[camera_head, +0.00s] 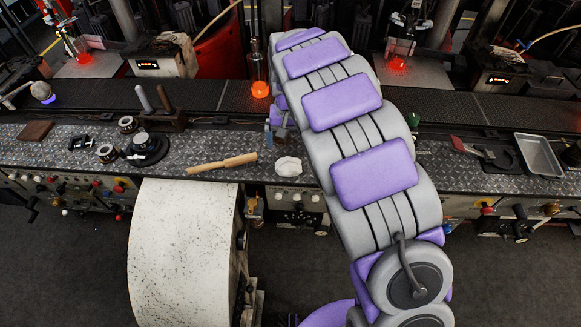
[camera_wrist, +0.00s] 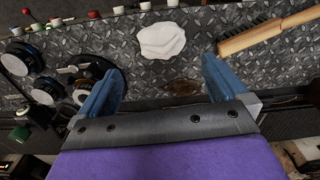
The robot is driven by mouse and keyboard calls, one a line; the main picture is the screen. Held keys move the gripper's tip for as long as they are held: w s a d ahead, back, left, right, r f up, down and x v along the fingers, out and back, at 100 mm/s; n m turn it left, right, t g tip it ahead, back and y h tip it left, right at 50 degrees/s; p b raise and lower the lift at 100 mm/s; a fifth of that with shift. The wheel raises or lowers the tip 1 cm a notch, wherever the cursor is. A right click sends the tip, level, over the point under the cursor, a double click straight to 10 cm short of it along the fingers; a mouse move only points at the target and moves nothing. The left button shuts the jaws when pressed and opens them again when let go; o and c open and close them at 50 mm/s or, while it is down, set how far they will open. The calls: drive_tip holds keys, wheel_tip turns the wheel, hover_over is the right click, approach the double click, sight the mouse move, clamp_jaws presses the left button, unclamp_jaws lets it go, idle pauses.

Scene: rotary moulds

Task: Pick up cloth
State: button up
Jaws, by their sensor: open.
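The cloth (camera_head: 288,166) is a small, white, crumpled or folded piece lying flat on the dark diamond-plate bench top. It also shows in the wrist view (camera_wrist: 160,40), at the top centre. My gripper (camera_wrist: 160,86) is open and empty, with its two blue fingers wide apart. In the wrist view the cloth lies beyond the fingertips, between their lines and not touching them. In the head view my arm passes just right of the cloth, and my gripper is mostly hidden behind it.
A wooden-handled brush (camera_head: 222,164) lies left of the cloth. Black round parts (camera_head: 146,148) and a block with two upright pegs (camera_head: 160,114) stand further left. A metal tray (camera_head: 538,154) lies at the right. A large pale drum (camera_head: 184,252) stands in front of the bench.

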sight(289, 161)
drive_tip(key=f, duration=0.2)
drive_tip(key=f+b, duration=0.1)
drive_tip(key=f, duration=0.1)
drive_tip(key=a+f, duration=0.1)
drive_tip(key=f, duration=0.1)
drive_tip(key=shift+f, duration=0.2)
drive_tip(key=shift+d+f, duration=0.15)
drive_tip(key=shift+f, duration=0.25)
drive_tip(key=f, duration=0.1)
drive_tip(key=f+b, duration=0.1)
drive_tip(key=f, duration=0.1)
drive_tip(key=f+b, duration=0.1)
drive_tip(key=shift+w+d+f, duration=0.2)
drive_tip(key=shift+w+d, duration=0.15)
drive_tip(key=shift+a+f, duration=0.1)
drive_tip(key=shift+f, duration=0.05)
drive_tip(key=shift+a, duration=0.25)
drive_tip(key=shift+c, duration=0.5)
drive_tip(key=shift+d, duration=0.25)
drive_tip(key=c, duration=0.4)
drive_tip(key=shift+c, duration=1.3)
